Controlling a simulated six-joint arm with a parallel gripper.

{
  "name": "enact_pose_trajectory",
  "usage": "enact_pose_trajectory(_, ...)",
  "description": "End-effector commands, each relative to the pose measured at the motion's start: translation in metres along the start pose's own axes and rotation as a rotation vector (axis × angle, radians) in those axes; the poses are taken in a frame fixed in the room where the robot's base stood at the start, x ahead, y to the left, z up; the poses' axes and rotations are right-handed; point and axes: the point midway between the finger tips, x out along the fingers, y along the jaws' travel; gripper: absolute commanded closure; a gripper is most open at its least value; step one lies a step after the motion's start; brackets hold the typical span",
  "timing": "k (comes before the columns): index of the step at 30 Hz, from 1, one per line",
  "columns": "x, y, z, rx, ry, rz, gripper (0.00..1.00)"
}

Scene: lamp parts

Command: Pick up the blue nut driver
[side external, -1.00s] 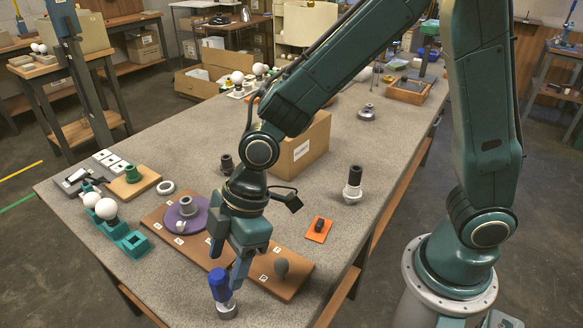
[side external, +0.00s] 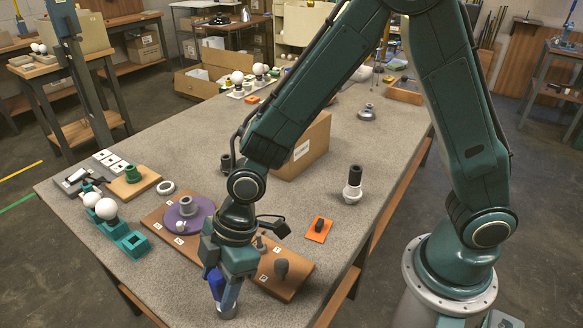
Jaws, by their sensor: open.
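The blue nut driver (side external: 214,284) stands upright on the grey table near its front edge, in front of the brown board. A grey round base (side external: 227,309) shows at its foot. My gripper (side external: 222,285) is open and low at the driver, its fingers pointing down. One finger covers the right part of the blue handle. I cannot tell whether the fingers touch it.
The brown board (side external: 155,220) with a purple disc (side external: 176,217) lies just behind my gripper. A teal holder with white bulbs (side external: 131,243) is at the left. An orange pad (side external: 327,232) and a dark-topped socket (side external: 353,183) are at the right. The table's front edge is close.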

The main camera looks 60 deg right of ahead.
Motion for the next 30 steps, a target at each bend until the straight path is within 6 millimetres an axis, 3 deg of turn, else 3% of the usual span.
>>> enact_pose_trajectory(7, 0.014, 0.0, 0.0, 0.0, 0.0, 0.0, 0.42)
enact_pose_trajectory(22, 0.015, 0.0, 0.0, 0.001, 0.0, 0.0, 0.42)
enact_pose_trajectory(23, 0.014, 0.0, 0.0, 0.001, 0.0, 0.0, 0.44)
enact_pose_trajectory(30, 0.014, 0.0, 0.0, 0.001, 0.0, 0.0, 0.92)
